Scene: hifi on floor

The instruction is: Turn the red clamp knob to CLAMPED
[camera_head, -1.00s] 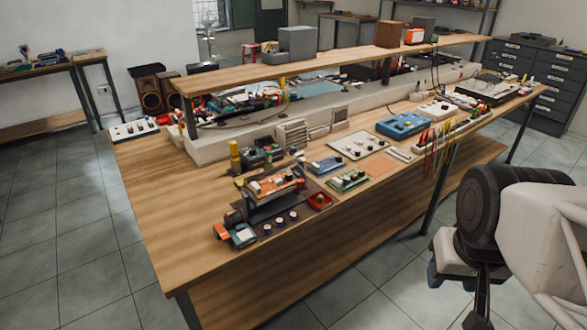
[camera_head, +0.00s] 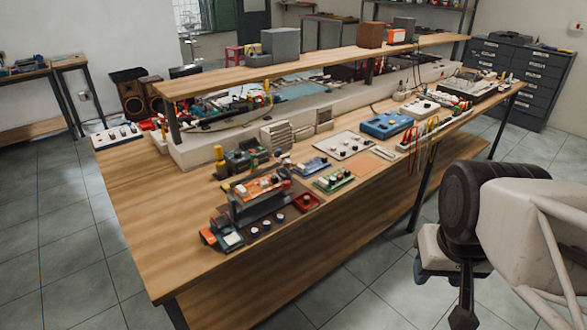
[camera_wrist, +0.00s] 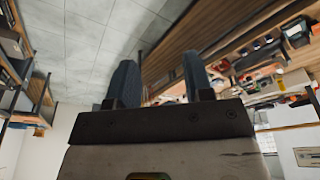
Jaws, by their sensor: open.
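I cannot make out a red clamp knob or a CLAMPED mark for certain at this size. A dark fixture with an orange board (camera_head: 262,184) stands near the left front of the wooden workbench (camera_head: 140,220). A small orange-red part (camera_head: 208,237) sits at its front left end, beside a grey-faced box (camera_head: 232,240). My gripper (camera_wrist: 157,68) shows two blue-grey fingers, apart and empty, in the wrist view. It is away from the bench items, which appear at the upper right of that view.
A red tray (camera_head: 307,202), a green board (camera_head: 334,181) and a blue device (camera_head: 386,125) lie along the bench. A raised shelf (camera_head: 340,66) runs behind them. The bench's left end is mostly bare. Tiled floor (camera_head: 70,270) is open at the left.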

